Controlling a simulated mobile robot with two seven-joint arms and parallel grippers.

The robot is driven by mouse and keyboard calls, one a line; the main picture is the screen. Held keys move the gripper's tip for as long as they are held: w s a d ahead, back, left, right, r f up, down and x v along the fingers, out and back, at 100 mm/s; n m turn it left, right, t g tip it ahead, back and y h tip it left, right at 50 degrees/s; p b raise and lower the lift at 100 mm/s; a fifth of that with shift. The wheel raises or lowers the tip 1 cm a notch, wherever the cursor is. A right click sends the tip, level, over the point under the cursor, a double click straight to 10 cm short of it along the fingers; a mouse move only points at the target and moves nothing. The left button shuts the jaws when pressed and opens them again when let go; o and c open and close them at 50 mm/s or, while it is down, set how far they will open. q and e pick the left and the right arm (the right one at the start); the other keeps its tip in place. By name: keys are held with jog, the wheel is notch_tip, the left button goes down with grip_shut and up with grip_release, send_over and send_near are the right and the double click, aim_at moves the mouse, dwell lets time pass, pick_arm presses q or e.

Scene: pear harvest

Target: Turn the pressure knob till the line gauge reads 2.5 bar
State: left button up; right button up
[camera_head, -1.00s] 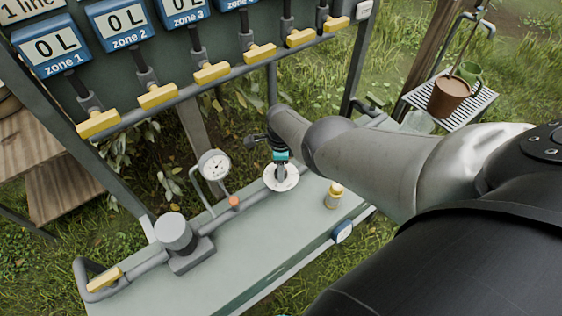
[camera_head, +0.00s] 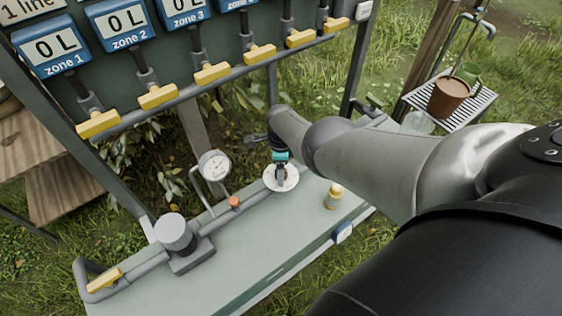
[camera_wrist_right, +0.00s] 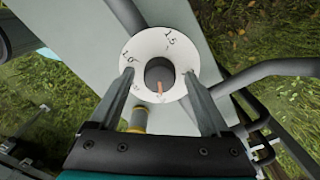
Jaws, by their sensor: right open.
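The pressure knob (camera_wrist_right: 159,72) is a dark grey round knob with an orange pointer mark, in the middle of a white dial disc (camera_wrist_right: 137,49) with printed numbers. The disc also shows in the head view (camera_head: 292,183) on the bench's pipe. My right gripper (camera_wrist_right: 165,100) is open over the dial, one finger on each side of the knob with gaps between; I cannot tell how far down the fingers reach. In the head view, my right gripper (camera_head: 280,172) partly hides the knob. The line gauge (camera_head: 214,165) is a round white dial left of it; its reading is too small to tell. My left gripper is not in view.
A yellow-capped bottle (camera_head: 334,196) stands on the bench right of the dial. A grey cylinder fitting (camera_head: 176,235) and a yellow-handled valve (camera_head: 105,279) are on the pipe at left. A row of yellow valve handles (camera_head: 211,73) hangs above.

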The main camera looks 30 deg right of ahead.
jog(key=shift+r, duration=0.1)
notch_tip(320, 180, up, 8)
jog(key=p, duration=0.7)
jog(key=shift+r, duration=0.2)
notch_tip(320, 180, up, 7)
jog(key=shift+f, duration=0.15)
dwell(0.4)
